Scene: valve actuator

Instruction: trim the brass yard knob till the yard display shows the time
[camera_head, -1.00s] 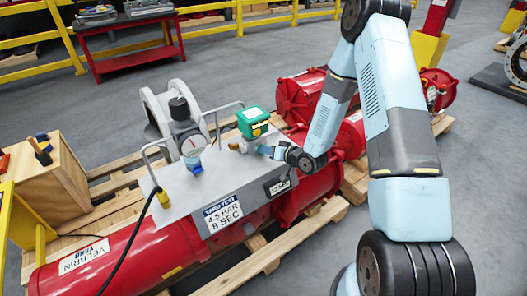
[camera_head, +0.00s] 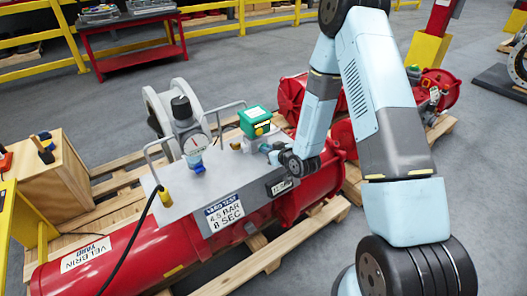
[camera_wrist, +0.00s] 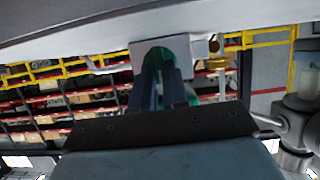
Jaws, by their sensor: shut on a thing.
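The grey actuator plate carries a green-topped valve unit (camera_head: 254,122), also seen in the wrist view (camera_wrist: 181,50). A brass fitting (camera_head: 235,145) beside it shows in the wrist view (camera_wrist: 217,62), apart from my fingers. My gripper (camera_head: 268,148) reaches in below the green top from the right. In the wrist view its fingers (camera_wrist: 165,68) are close together against the unit, shut on the brass yard knob, which they hide. The small dark yard display (camera_head: 281,186) is on the plate's front; its digits are too small to read. A sign (camera_head: 224,212) reads "4.5 BAR 8 SEC".
The red actuator cylinder (camera_head: 130,255) lies on a wooden pallet (camera_head: 265,257). A black cable runs over its left part. A wooden box (camera_head: 50,180) stands at left.

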